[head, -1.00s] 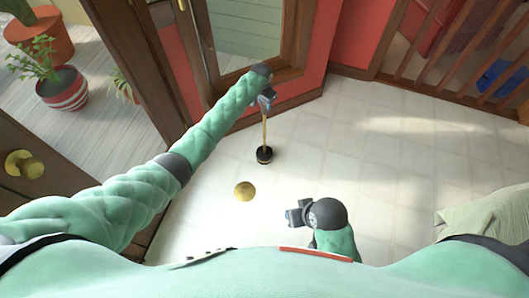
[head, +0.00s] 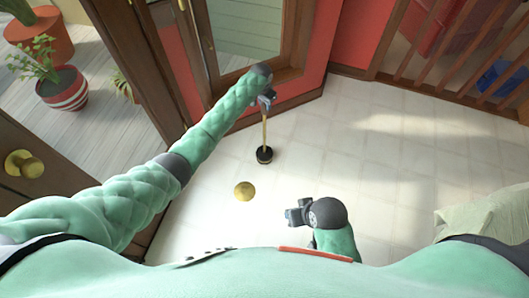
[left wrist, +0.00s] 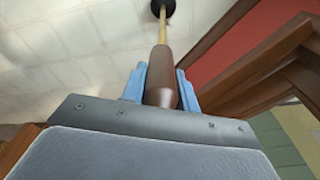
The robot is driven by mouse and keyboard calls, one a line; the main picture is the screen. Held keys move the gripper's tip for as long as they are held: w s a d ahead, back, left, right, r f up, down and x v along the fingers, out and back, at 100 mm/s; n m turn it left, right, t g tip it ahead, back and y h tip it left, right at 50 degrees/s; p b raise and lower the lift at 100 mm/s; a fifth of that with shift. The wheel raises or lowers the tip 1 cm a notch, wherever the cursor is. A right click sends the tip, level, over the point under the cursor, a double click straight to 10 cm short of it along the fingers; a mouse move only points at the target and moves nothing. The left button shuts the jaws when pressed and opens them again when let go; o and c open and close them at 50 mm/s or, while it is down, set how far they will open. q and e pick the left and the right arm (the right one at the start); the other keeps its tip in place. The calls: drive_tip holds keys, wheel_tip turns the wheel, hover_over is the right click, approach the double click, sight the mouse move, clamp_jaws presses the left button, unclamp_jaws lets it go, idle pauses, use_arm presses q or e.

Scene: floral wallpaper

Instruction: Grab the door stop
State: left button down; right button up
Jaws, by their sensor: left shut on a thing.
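A long-handled thing with a brown grip, a thin wooden shaft and a round black base (head: 264,155) stands about upright, its base at or close to the floor; it looks like the door stop. My left gripper (head: 266,100) is at its top end. In the left wrist view its brown grip (left wrist: 163,75) sits between the blue fingers of my left gripper (left wrist: 160,85), which are shut on it. The black base shows far off at the top of that view. My right gripper (head: 292,214) is low in the middle, apart from it; its finger gap is unclear.
A round gold piece (head: 244,191) is on the pale tiled floor (head: 390,170). A wood-framed glass door (head: 290,50) and red wall are just behind my left gripper. A brown door with a gold knob (head: 24,164) is at left.

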use_arm(q)
drive_tip(key=shift+w+r, duration=0.15)
